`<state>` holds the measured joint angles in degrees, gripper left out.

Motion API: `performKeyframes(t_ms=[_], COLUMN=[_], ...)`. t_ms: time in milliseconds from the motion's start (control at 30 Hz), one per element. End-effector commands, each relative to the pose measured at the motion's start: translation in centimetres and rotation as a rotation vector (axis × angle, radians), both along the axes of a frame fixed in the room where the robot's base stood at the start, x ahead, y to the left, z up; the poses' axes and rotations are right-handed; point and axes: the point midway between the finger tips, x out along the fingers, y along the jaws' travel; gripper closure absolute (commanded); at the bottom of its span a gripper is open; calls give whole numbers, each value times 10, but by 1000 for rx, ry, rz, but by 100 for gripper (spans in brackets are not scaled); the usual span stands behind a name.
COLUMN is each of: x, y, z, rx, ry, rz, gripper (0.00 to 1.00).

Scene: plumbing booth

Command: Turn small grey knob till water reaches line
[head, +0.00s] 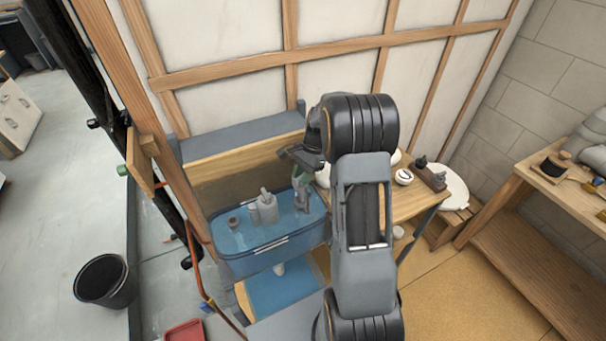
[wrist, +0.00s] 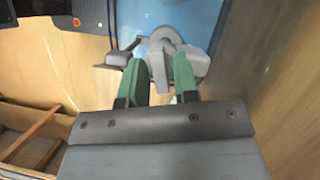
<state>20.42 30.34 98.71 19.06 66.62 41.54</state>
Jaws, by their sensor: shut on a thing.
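A clear blue tank (head: 275,246) holds blue water, with pale grey fittings standing in it. One is a light grey cylinder fitting (head: 267,207) near the middle. My gripper (head: 300,188) reaches down at the right part of the tank. In the wrist view its two green fingers (wrist: 159,82) are closed around the small grey knob (wrist: 157,62), a narrow upright grey piece. Behind it sits a rounded grey valve body (wrist: 175,48). The fill line cannot be made out, so I cannot tell the water level against it.
A wooden board and stud wall (head: 220,60) stand close behind the tank. A wooden bench (head: 408,206) with small fittings is on the right, partly behind my arm. A black bucket (head: 103,281) and a red tray (head: 184,331) are on the floor at left.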

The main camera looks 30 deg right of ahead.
Motion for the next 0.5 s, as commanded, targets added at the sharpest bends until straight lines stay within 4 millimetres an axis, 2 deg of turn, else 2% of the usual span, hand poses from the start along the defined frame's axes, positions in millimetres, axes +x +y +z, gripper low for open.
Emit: performKeyframes(t_ms=[67, 100, 200, 500], x=[0, 0, 0, 1], y=[0, 0, 0, -1], z=[0, 0, 0, 3], rx=[0, 0, 0, -1], ry=[-1, -1, -2, -1], rz=[-2, -2, -2, -3], gripper=[96, 70, 61, 61])
